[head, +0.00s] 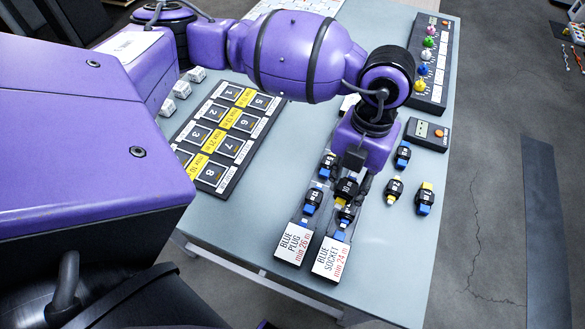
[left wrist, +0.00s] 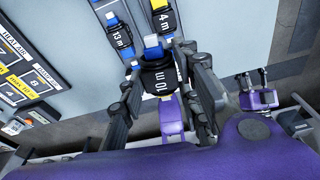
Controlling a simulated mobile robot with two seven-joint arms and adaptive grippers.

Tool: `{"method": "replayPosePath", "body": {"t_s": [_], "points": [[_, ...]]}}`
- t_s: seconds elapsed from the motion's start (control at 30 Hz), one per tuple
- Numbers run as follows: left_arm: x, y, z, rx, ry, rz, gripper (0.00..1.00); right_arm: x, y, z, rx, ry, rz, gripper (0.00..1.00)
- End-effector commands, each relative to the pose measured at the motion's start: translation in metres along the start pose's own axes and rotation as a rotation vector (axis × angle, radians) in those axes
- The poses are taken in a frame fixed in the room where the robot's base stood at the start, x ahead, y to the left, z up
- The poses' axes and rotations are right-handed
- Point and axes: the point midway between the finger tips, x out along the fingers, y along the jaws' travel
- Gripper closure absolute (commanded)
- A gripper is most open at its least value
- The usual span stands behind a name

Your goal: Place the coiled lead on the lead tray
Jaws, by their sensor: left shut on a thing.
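My left gripper (head: 357,188) is shut on a dark coiled lead marked 10 m (left wrist: 160,78), with a blue connector. In the head view the fingers partly hide this lead. It is over the two narrow trays, and I cannot tell whether it touches anything beneath. One tray is labelled BLUE PLUG min 26 m (head: 293,243), the other BLUE SOCKET min 24 m (head: 331,260). No tray in view carries a readable "lead tray" label. My right gripper (left wrist: 254,80) appears small in the left wrist view, empty, its two fingers apart.
Other leads include 13 m (left wrist: 118,36) and 4 m (left wrist: 163,18). Several stand right of the gripper, such as a yellow-ended one (head: 425,199). A numbered panel (head: 217,137) lies left, a small meter box (head: 427,134) and knobbed panel (head: 433,62) right. The front right table is clear.

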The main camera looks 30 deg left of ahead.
Motion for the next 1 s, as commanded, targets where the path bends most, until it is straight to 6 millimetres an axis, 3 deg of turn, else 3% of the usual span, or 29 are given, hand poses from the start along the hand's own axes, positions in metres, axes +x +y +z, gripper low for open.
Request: {"method": "replayPosePath", "body": {"t_s": [0.13, 0.23, 0.53, 0.7, 1.0], "points": [[0.003, -0.002, 0.003, -0.095, 0.000, -0.014, 0.97, 0.000, 0.000, 0.002, 0.000, -0.004, 0.000, 0.60], [0.007, -0.002, 0.018, -0.112, 0.000, -0.015, 0.97, 0.000, 0.000, 0.004, 0.000, -0.008, 0.000, 0.60], [0.028, -0.005, 0.096, -0.110, -0.002, -0.016, 0.97, 0.001, 0.002, 0.012, 0.004, -0.017, 0.006, 0.60], [0.058, -0.006, 0.126, -0.107, 0.002, -0.015, 0.97, 0.002, 0.003, 0.014, 0.010, -0.013, 0.013, 0.60], [0.075, -0.007, 0.150, -0.103, -0.003, -0.017, 0.97, 0.005, 0.004, 0.014, 0.010, -0.010, 0.015, 0.60]]}}
